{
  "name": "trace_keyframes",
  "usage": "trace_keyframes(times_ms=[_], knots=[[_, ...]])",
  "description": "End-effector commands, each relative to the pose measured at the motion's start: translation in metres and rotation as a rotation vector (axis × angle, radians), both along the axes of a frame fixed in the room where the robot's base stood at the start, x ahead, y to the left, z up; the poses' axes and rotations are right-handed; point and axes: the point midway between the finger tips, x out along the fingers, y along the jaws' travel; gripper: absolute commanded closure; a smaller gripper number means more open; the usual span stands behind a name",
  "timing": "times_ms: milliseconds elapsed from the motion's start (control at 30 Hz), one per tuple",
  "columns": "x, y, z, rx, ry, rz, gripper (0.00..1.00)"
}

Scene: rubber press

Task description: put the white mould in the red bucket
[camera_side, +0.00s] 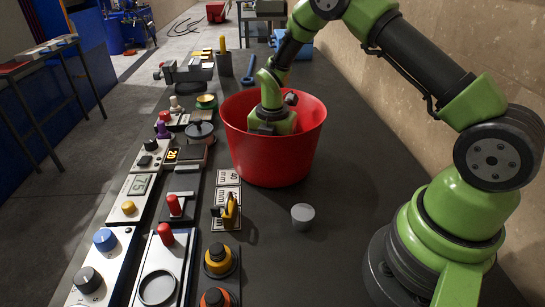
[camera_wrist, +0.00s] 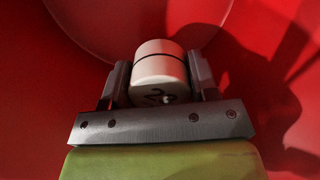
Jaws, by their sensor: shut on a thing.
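The red bucket (camera_side: 272,158) stands on the dark table in the side view. My gripper reaches down into it, and its fingers are hidden behind the bucket wall there. In the wrist view my gripper (camera_wrist: 160,82) is shut on the white mould (camera_wrist: 160,65), a short pale cylinder with a dark line around it and a dark mark on its near face. The red inside of the bucket (camera_wrist: 60,90) surrounds the mould and fingers. I cannot tell whether the mould touches the bucket floor.
A small grey cylinder (camera_side: 302,216) stands on the table in front of the bucket. Left of the bucket are control panels with knobs, a yellow clamp-like piece (camera_side: 230,210) and a round dark-lidded item (camera_side: 200,131). A dark cup (camera_side: 224,64) stands behind.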

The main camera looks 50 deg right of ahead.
Motion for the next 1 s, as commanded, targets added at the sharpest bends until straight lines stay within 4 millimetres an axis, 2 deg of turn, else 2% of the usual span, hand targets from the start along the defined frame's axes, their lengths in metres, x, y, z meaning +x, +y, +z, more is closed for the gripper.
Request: trace_keyframes(times_ms=[233, 667, 700, 767, 800, 1000], knots=[[-0.001, 0.000, -0.036, 0.000, 0.003, 0.001, 0.76], [0.000, 0.000, -0.042, 0.000, 0.001, 0.000, 0.76], [0.000, 0.000, -0.042, 0.000, 0.001, 0.000, 0.37], [0.000, 0.000, -0.042, 0.000, 0.001, 0.000, 0.23], [0.000, 0.000, -0.042, 0.000, 0.001, 0.000, 0.20], [0.000, 0.000, -0.042, 0.000, 0.001, 0.000, 0.20]])
